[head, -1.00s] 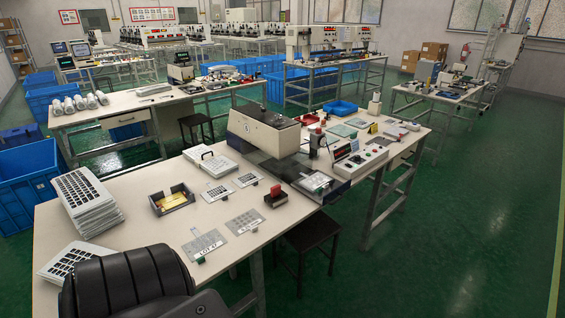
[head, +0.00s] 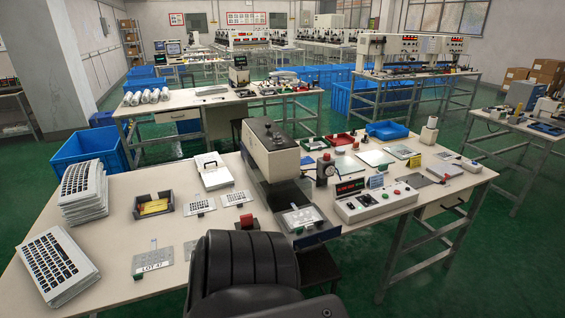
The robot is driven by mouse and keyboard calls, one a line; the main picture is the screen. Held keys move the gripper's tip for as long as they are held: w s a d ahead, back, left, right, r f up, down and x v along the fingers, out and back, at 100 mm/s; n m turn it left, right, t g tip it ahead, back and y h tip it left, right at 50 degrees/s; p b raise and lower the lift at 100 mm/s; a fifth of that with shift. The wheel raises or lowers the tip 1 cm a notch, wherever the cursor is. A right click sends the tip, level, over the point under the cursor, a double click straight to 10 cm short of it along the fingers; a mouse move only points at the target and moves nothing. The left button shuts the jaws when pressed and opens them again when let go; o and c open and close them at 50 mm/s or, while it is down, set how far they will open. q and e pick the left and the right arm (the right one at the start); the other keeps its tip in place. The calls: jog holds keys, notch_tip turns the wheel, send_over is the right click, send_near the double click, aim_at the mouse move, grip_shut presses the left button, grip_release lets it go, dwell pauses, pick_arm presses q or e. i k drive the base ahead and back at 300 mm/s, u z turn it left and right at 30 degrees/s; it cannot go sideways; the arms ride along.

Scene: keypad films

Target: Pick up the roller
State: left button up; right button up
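I cannot pick out the roller for certain. A small block with a red top (head: 249,222) stands on the near table (head: 115,225), just behind the black chair, which hides part of it. It is too small to tell whether it is a roller. A small red-topped piece (head: 340,151) stands farther back, beside the press machine. Neither of my grippers shows in the head view.
A black padded chair (head: 250,262) stands against the table's front edge. The table holds a press machine (head: 270,148), a control box (head: 372,200), a dark tray (head: 153,205) and sheet stacks (head: 83,192). Green floor (head: 455,270) is clear at right.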

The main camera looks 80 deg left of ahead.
aim_at(246, 222)
jog(key=u, duration=0.35)
jog(key=i, duration=1)
jog(key=u, duration=1.6)
jog(key=i, duration=0.7)
jog(key=u, duration=0.7)
